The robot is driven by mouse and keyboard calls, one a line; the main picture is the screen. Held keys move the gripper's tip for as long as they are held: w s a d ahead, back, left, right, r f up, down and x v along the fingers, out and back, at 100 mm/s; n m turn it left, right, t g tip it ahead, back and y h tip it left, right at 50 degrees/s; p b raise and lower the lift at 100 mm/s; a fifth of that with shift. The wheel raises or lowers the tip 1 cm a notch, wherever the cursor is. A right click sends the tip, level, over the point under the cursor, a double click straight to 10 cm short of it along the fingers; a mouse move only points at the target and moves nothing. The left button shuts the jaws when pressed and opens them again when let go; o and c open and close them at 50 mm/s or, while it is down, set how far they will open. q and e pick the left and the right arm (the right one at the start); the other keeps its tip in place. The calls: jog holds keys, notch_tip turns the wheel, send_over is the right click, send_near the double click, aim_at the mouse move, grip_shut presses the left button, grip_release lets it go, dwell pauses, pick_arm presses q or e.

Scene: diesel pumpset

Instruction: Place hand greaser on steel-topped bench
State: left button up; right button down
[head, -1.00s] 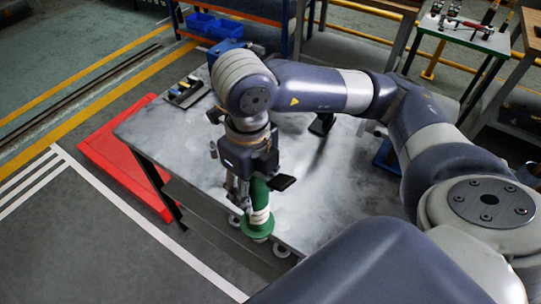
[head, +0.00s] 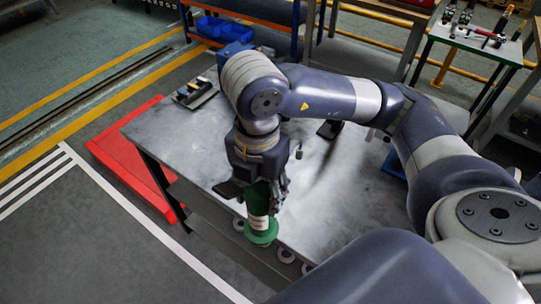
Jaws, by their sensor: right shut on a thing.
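The hand greaser (head: 260,228) is a green cylinder with a pale band and a wide round green flange at its lower end. My right gripper (head: 262,192) is shut on its upper part, which the fingers partly hide. The greaser is roughly upright at the near edge of the steel-topped bench (head: 335,205). I cannot tell whether its lower end touches the bench or hangs in front of it. My left gripper is not in view.
A small green item (head: 299,151) and a black item (head: 329,129) are behind the gripper. A red platform (head: 125,150) is on the floor at left. The bench's middle right is clear.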

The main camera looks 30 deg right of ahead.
jog(key=w+d+f+p, duration=0.2)
jog(key=w+d, duration=0.1)
jog(key=w, duration=0.3)
jog(key=w+d+f+p, duration=0.2)
jog(key=w+d+p, duration=0.1)
jog(key=w, duration=0.4)
jog(key=shift+d+f, duration=0.35)
jog(key=shift+d, duration=0.45)
jog(key=shift+f, duration=0.1)
jog(key=shift+f, duration=0.1)
jog(key=c, duration=0.8)
grip_release()
jog(key=shift+s, duration=0.1)
jog(key=shift+c, duration=0.2)
jog(key=shift+o, duration=0.2)
